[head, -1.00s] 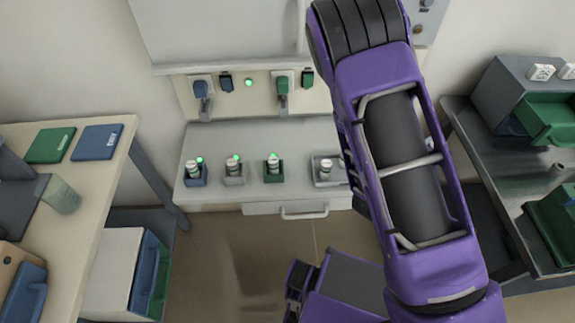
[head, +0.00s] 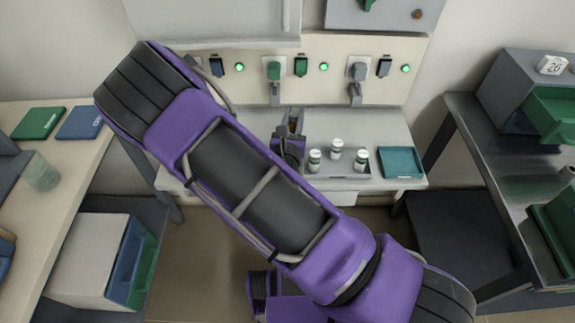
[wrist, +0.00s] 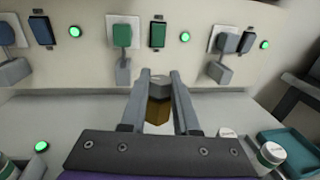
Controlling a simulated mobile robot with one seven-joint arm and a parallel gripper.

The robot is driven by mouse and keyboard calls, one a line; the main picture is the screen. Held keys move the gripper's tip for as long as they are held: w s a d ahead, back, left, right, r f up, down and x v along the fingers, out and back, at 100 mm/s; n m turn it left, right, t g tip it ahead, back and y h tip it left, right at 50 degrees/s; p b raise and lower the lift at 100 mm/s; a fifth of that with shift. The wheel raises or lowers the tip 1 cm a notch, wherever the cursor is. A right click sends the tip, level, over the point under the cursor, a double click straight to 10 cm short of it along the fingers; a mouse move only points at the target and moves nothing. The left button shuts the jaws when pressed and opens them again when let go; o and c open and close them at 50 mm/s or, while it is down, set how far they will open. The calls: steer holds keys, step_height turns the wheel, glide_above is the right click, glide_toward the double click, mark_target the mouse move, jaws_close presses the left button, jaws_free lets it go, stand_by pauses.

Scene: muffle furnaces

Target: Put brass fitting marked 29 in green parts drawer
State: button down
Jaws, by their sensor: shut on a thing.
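My gripper (head: 293,122) is over the back bench, in front of the socket panel. In the wrist view its two fingers (wrist: 158,85) are shut on a brass-brown fitting (wrist: 158,112) with a grey upper part; no mark on it is legible. At the right of the head view a green drawer (head: 556,108) stands pulled out of a grey cabinet (head: 510,85), well to the right of my gripper. I cannot tell what is inside it.
White-capped jars (head: 337,150) stand in and by a grey tray (head: 342,170) right of my gripper, beside a teal tray (head: 400,162). A white block marked 26 (head: 552,65) sits on the cabinet. A dark green box (head: 562,215) is below. My arm hides the bench's left part.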

steer(key=shift+n+y, duration=0.6)
steer(key=shift+y, duration=0.2)
steer(key=a+f, duration=0.1)
steer(key=f, duration=0.1)
steer(key=a+f+b, duration=0.1)
steer(key=f, duration=0.2)
steer(key=a+f+b, duration=0.1)
steer(key=f, duration=0.1)
steer(key=shift+w+a+f, duration=0.25)
steer(key=shift+w+f, duration=0.05)
steer(key=shift+f, duration=0.1)
steer(key=shift+f+b, duration=0.75)
steer(key=shift+f, duration=1.25)
